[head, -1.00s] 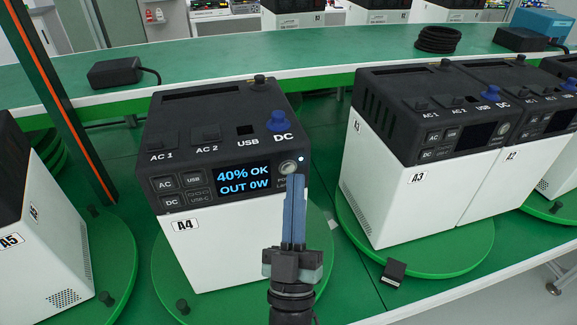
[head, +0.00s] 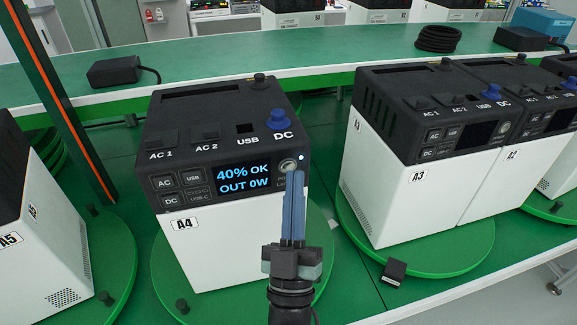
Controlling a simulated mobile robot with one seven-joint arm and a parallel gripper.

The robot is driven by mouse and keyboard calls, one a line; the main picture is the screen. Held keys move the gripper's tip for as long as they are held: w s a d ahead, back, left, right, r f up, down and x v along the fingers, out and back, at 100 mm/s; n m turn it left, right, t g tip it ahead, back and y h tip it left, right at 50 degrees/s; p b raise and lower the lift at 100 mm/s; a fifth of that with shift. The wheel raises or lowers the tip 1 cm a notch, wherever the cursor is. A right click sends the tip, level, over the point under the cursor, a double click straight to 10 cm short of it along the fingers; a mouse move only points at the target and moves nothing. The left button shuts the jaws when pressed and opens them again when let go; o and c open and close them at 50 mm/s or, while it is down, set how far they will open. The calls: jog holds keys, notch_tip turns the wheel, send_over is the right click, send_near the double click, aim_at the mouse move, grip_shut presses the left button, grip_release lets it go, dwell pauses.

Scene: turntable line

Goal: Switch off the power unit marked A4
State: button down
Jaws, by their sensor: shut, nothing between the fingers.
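The power unit marked A4 (head: 235,245) stands on a green turntable (head: 165,268), white below with a dark top. Its screen (head: 244,179) is lit and reads "40% OK, OUT 0W". A round button (head: 288,165) sits right of the screen, with a small white light above and right of it. My gripper (head: 294,174) is shut and empty. Its fingertips are at the lower edge of the button in the picture and hide part of the label below it. I cannot tell whether they touch the button.
Unit A5 (head: 45,250) is at the left edge. A black adapter (head: 122,72) lies on the back shelf.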

jog(key=shift+w+a, duration=0.1)
jog(key=shift+w, duration=0.15)
jog(key=shift+w+a+b, duration=0.1)
jog(key=shift+w+b, duration=0.2)
jog(key=shift+b, duration=0.1)
dwell(0.4)
dwell(0.4)
jog(key=shift+s+d, duration=0.25)
jog(key=shift+s, duration=0.5)
jog(key=s, duration=0.1)
jog(key=s+d+p, duration=0.1)
jog(key=s, duration=0.2)
jog(key=shift+s+d, duration=0.3)
jog(key=shift+s, duration=0.05)
dwell(0.5)
